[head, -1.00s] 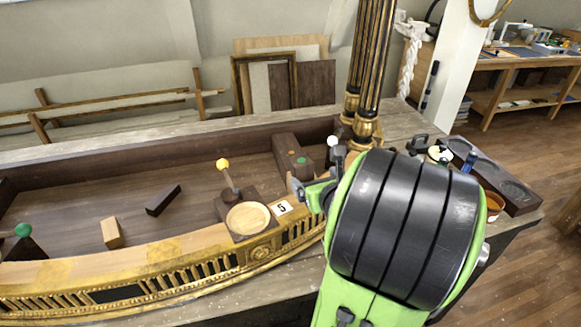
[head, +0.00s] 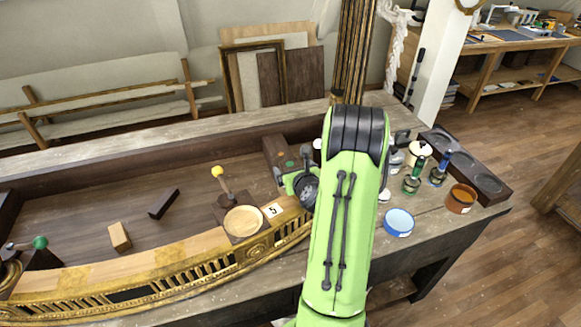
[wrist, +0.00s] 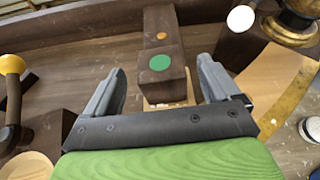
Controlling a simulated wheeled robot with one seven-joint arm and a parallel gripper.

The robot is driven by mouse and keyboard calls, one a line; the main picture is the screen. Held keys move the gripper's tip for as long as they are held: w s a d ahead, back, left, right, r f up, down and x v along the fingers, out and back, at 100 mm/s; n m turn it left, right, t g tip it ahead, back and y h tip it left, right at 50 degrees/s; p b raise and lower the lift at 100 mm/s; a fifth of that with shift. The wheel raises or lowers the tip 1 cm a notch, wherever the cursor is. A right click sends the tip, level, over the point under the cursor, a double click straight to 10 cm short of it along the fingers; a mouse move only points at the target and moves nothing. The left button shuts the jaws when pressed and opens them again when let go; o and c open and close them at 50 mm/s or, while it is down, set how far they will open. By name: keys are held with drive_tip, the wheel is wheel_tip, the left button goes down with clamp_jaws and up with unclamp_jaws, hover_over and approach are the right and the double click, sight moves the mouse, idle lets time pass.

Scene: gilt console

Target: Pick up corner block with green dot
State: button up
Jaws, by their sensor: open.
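The dark brown corner block with the green dot (wrist: 161,63) sits centred ahead of my gripper in the wrist view. A dark piece with an orange dot (wrist: 161,37) lies directly behind it. In the head view the green-dotted block (head: 290,163) is at the console's right inner end, partly hidden by my gripper. My gripper (wrist: 160,67) is open, with one finger on each side of the block in the picture. I cannot tell whether the fingertips reach down beside it. Nothing is held.
A yellow-knobbed lever (head: 218,172) and round wooden disc (head: 243,221) stand left of my gripper. A white knob (wrist: 241,18) is close on the right. Loose blocks (head: 119,237) lie further left. Jars and a blue-topped tin (head: 398,222) stand right of my arm.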

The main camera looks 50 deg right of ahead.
sight(290, 163)
drive_tip(key=x, duration=0.3)
drive_tip(key=shift+w+d+p, duration=0.25)
drive_tip(key=shift+w+p, duration=0.05)
drive_tip(key=shift+s+a, duration=0.1)
drive_tip(key=shift+s, duration=0.05)
drive_tip(key=shift+c, duration=1.3)
drive_tip(key=c, duration=0.8)
drive_tip(key=shift+r, duration=0.1)
